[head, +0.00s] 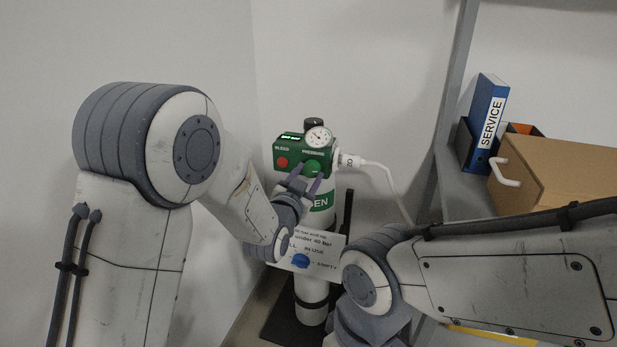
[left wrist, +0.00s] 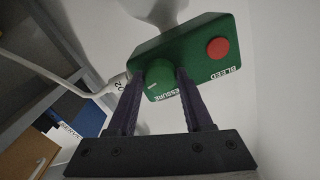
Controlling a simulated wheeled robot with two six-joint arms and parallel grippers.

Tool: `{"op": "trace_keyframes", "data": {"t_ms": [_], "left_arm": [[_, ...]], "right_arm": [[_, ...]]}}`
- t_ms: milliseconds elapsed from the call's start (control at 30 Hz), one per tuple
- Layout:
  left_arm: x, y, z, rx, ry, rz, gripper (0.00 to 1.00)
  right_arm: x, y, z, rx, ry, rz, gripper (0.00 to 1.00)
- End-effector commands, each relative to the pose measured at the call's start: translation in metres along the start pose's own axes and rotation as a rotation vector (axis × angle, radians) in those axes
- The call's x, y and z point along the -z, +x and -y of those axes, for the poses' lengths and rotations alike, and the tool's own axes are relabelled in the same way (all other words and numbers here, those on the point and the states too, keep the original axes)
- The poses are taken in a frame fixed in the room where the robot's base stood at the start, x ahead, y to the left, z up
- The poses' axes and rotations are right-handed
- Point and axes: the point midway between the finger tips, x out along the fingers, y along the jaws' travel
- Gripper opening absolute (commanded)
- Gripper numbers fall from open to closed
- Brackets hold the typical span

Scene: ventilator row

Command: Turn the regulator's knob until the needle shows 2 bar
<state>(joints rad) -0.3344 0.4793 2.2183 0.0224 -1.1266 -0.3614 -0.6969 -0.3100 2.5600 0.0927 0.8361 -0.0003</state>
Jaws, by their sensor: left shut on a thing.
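The green regulator (head: 290,150) sits on top of a white gas cylinder (head: 311,290). Its round white gauge (head: 318,136) faces me, but the needle is too small to read. The green pressure knob (head: 312,167) is on the regulator's front, right of the red bleed button (head: 282,162). My left gripper (head: 306,180) reaches up to the knob from below. In the left wrist view its fingers (left wrist: 160,80) stand on both sides of the knob (left wrist: 157,88), shut on it. The gauge is not seen there. My right gripper is out of view; only its arm shows.
A white hose (head: 385,172) leaves the regulator's right side. A sign with a blue pointer (head: 300,260) hangs on the cylinder. A grey shelf (head: 463,190) at right holds a blue SERVICE binder (head: 486,125) and a cardboard box (head: 560,175). White walls stand behind and left.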

Motion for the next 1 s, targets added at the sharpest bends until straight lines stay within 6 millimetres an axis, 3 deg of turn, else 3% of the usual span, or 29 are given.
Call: {"op": "trace_keyframes", "data": {"t_ms": [33,67,100,133,567,667,900,1000], "left_arm": [[0.001,0.000,0.000,0.000,-0.001,-0.001,0.00],[0.001,0.000,0.000,0.000,-0.001,-0.001,0.62],[0.001,0.000,0.000,0.000,-0.001,-0.001,0.77],[0.001,0.000,0.000,0.000,-0.001,-0.001,0.80],[0.001,-0.009,0.000,0.000,-0.002,0.000,0.80],[0.001,-0.025,0.000,-0.001,-0.002,0.001,0.80],[0.001,-0.083,0.000,-0.001,-0.002,0.001,0.80],[-0.005,-0.082,-0.002,0.003,-0.002,-0.009,0.80]], "right_arm": [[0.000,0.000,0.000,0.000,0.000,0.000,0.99],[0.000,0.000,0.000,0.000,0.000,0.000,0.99],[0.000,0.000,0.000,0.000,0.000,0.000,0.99],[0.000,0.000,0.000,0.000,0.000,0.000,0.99],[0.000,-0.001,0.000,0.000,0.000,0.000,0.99],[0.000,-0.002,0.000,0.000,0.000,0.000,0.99],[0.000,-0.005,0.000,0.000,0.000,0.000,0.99],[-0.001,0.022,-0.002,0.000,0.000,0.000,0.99]]}}
